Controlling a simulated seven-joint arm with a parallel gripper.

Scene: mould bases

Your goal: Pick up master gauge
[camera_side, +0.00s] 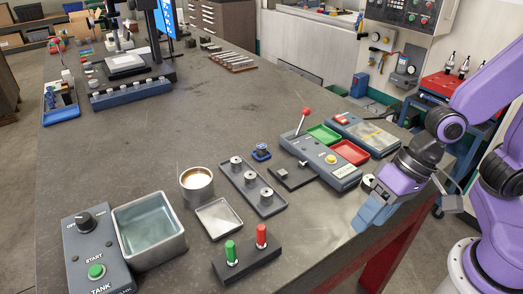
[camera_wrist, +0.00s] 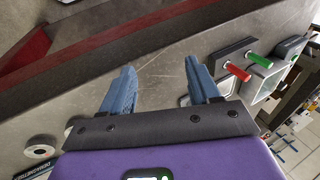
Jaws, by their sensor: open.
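No part is plainly marked as the master gauge, so I cannot tell which one it is. A dark tray (camera_side: 226,176) in the middle of the bench holds three round metal pieces with centre holes. A black stand (camera_side: 247,262) at the front holds an upright green handle (camera_side: 231,252) and an upright red handle (camera_side: 261,236); the stand also shows in the wrist view (camera_wrist: 238,48). My gripper (camera_side: 366,218) is near the bench's right edge, right of the tray and stand. Its blue fingers (camera_wrist: 160,70) are apart with nothing between them.
A tank control box (camera_side: 92,245), a liquid-filled basin (camera_side: 150,260), a metal cup (camera_side: 197,182) and a shallow metal tray (camera_side: 218,218) stand at the front left. A control unit (camera_side: 330,170) with green (camera_side: 323,135) and red trays (camera_side: 350,152) lies behind my gripper. The bench's left middle is clear.

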